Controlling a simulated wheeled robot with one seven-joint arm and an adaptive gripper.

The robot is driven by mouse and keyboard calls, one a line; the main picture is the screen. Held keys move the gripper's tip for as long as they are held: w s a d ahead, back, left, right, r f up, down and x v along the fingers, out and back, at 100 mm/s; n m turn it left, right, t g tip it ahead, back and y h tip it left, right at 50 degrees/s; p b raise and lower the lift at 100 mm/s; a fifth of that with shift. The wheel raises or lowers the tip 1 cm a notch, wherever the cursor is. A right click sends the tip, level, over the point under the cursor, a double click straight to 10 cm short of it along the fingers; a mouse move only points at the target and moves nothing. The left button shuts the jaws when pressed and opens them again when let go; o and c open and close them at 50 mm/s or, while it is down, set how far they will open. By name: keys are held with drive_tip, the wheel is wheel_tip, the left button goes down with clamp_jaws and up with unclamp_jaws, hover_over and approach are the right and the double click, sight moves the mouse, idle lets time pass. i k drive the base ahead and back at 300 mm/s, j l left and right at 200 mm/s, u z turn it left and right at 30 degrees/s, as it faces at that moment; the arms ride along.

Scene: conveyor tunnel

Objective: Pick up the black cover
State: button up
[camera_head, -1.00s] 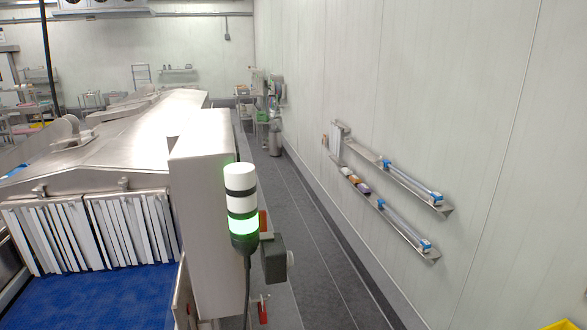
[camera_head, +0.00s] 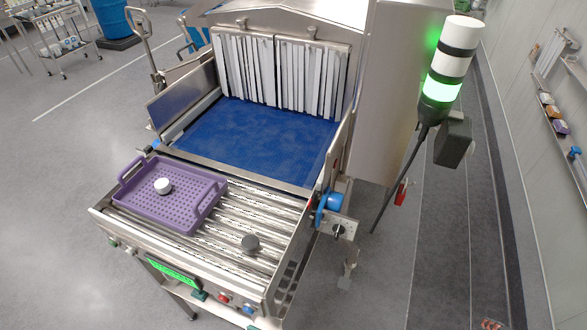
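A small dark round piece (camera_head: 250,243), which looks like the black cover, lies on the metal rollers (camera_head: 215,232) at the front of the conveyor, right of a purple tray. It is small in the picture, so its details do not show. My gripper does not show in the head view.
The purple perforated tray (camera_head: 208,213) sits on the left of the rollers with a white round item (camera_head: 163,186) in it. Behind is a blue belt (camera_head: 262,143) under strip curtains (camera_head: 247,70). A signal tower (camera_head: 449,68) glows green.

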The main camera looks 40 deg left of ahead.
sight(251, 245)
drive_tip(key=k+j+u, duration=0.1)
drive_tip(key=u, duration=1.85)
drive_tip(key=k+j, duration=0.05)
drive_tip(key=j, duration=0.05)
